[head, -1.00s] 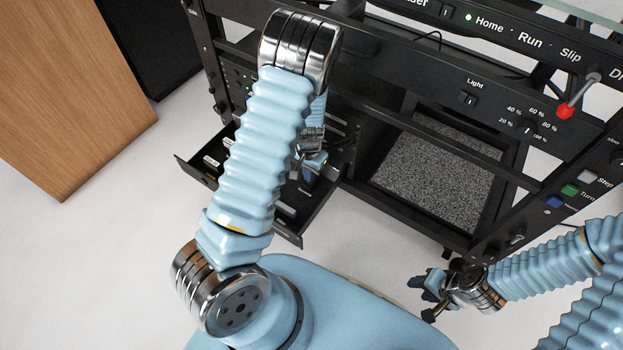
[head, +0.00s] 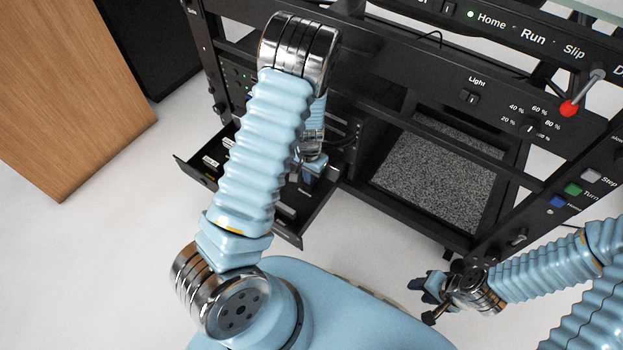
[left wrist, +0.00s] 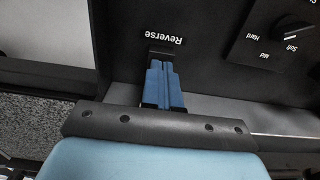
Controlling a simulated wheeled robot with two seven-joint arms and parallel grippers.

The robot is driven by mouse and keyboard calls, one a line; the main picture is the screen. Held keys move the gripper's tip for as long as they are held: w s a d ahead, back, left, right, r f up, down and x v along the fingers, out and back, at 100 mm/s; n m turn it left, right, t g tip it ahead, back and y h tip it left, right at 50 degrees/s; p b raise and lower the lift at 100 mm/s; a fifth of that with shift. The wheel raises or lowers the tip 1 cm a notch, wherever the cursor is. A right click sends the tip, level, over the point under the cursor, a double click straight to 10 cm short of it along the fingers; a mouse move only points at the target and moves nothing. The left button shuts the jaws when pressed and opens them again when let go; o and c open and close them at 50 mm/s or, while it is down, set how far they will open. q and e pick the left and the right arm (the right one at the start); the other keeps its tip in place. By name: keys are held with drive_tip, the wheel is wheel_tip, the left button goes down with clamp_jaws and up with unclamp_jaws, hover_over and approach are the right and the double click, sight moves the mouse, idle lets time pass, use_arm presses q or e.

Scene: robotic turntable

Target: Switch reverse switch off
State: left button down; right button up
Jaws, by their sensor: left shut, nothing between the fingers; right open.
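In the left wrist view, the black panel carries a white "Reverse" label (left wrist: 165,37). The dark reverse switch (left wrist: 161,53) is just below that label, partly covered by the blue fingertips. My left gripper (left wrist: 161,68) is shut and empty, with its fingertips at the switch; I cannot tell whether they touch it. In the head view my left gripper (head: 312,168) is mostly hidden behind its own arm, over the open drawer (head: 308,222). My right gripper (head: 428,298) is open and empty, low over the floor at the lower right.
A dial (left wrist: 292,32) with "Soft", "Mid" and "Hard" marks is right of the switch in the left wrist view. A red-knobbed lever (head: 569,108) stands out from the rack at the right. A wooden cabinet (head: 65,95) stands at the left. White floor is clear below the rack.

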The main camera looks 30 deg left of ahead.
wheel_tip(320, 180, up, 6)
drive_tip(key=p, duration=0.5)
drive_tip(key=shift+f+p, duration=0.1)
drive_tip(key=shift+p, duration=0.2)
